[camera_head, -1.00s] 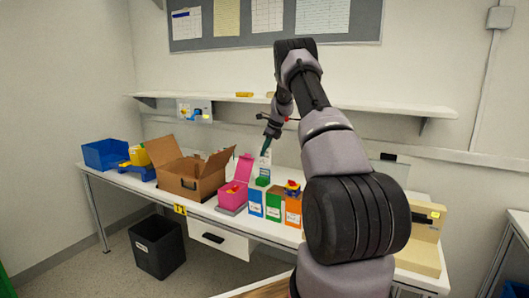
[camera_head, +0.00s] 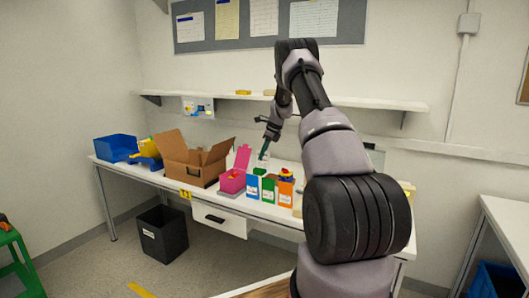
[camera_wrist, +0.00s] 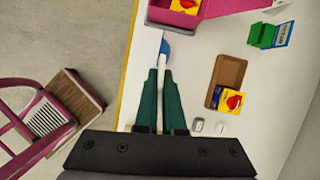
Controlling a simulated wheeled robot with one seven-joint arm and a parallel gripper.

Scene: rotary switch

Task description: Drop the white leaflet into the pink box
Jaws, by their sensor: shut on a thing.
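My gripper (camera_wrist: 158,82) has green fingers and is shut on a thin white leaflet (camera_wrist: 161,65), seen nearly edge-on, with a blue patch at its far end. In the head view my gripper (camera_head: 263,154) hangs above the table, and the leaflet is hard to make out there. The pink box (camera_head: 231,182) stands on the table with its lid up, to the lower left of my gripper. In the wrist view the pink box (camera_wrist: 160,15) is at the top edge, beyond the leaflet's tip, with a yellow and red thing inside. The leaflet looks apart from the box.
Blue, green and orange bins (camera_head: 269,191) stand right of the pink box. An open cardboard box (camera_head: 188,165) stands left of it. A brown tray (camera_wrist: 231,72) with a yellow-red switch (camera_wrist: 232,101) lies right of my fingers. A shelf (camera_head: 330,101) runs behind.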

